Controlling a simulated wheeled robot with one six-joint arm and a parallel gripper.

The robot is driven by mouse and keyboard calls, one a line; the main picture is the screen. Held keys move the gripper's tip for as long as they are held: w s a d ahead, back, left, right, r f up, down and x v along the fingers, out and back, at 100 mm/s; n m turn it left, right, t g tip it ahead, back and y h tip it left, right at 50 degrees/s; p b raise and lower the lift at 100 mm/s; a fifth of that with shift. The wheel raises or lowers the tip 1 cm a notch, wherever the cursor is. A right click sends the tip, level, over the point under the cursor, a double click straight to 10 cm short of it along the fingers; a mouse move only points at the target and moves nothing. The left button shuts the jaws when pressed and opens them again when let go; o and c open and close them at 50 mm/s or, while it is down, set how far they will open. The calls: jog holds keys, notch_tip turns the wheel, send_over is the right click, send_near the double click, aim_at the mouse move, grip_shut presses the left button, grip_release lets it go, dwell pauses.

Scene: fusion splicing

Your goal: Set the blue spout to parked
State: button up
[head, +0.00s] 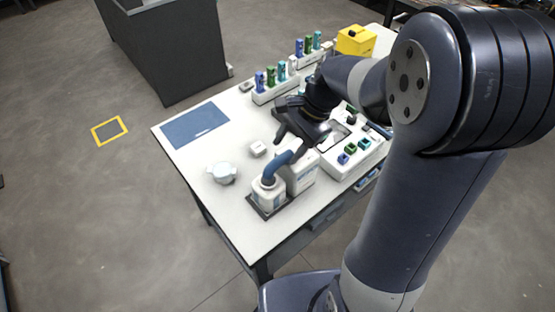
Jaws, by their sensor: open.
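The blue spout (279,163) tops a white pump bottle (267,195) near the front of the white table. It bends over and points to the upper right, over or beside a second white container (302,174). My gripper (297,138) is open, just above and beyond the spout's outer end. Its fingers are dark, and I see nothing held between them. Whether a finger touches the spout cannot be told from this view.
The bottle stands in a dark tray (280,208). A small white jar (222,172) and a white block (258,149) lie to the left. A blue mat (195,125) lies at the far left. A white station (355,158) with coloured cubes stands right; racks of vials (272,88) stand behind.

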aim_at(281, 159)
jog(key=x, duration=0.6)
jog(key=shift+f, duration=0.1)
jog(key=shift+c, duration=0.2)
grip_shut()
